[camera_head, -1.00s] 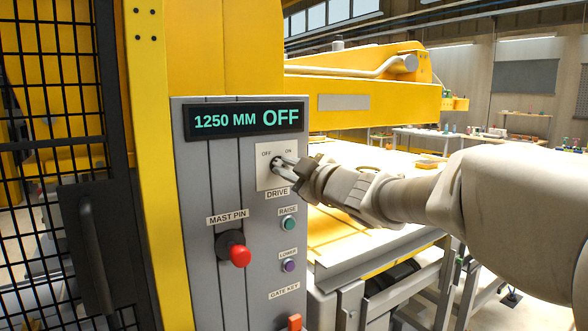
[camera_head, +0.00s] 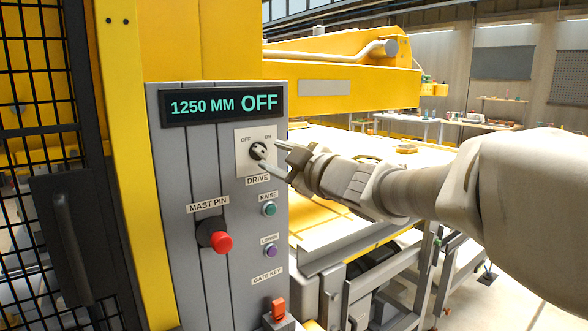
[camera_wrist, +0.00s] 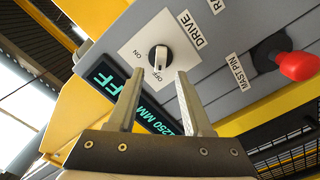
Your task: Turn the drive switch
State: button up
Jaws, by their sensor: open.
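The drive switch (camera_head: 258,151) is a dark round knob with a pale grip on a white plate marked OFF and ON, above the DRIVE label. In the wrist view the knob (camera_wrist: 160,58) faces me, its grip lying along the line toward the OFF mark. The display (camera_head: 222,106) reads 1250 MM OFF. My gripper (camera_head: 273,157) is open just in front of the switch plate. In the wrist view its two fingers (camera_wrist: 160,74) stand apart, with the knob showing beyond and between their tips. Nothing is held, and the knob looks clear of the fingers.
Below on the grey panel are a red mast pin knob (camera_head: 221,242), a green RAISE button (camera_head: 269,209), a purple LOWER button (camera_head: 270,251) and a red gate key (camera_head: 278,308). A black mesh gate (camera_head: 40,120) stands left. The yellow lifter beam (camera_head: 345,78) extends behind my arm.

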jog(key=p+v, duration=0.1)
jog(key=v, duration=1.2)
jog(key=shift+s+d, duration=0.2)
jog(key=shift+s, duration=0.05)
jog(key=s+d+f+m+g+h+p, duration=0.1)
jog(key=d+f+m+h, duration=0.1)
jog(key=d+m+h, duration=0.4)
jog(key=s+d+f+m+h+p, duration=0.1)
jog(key=s+d+f+m+h, duration=0.15)
jog(key=d+m+h, duration=0.35)
jog(key=s+a+f+m+g+y+p, duration=0.1)
jog(key=s+a+f+m+g, duration=0.3)
jog(key=s+f+g, duration=0.4)
jog(key=s+a+f+y, duration=0.1)
jog(key=s+f, duration=0.2)
jog(key=s, duration=0.3)
jog(key=shift+s+f+p, duration=0.3)
jog(key=shift+f+p, duration=0.05)
jog(key=shift+p, duration=0.05)
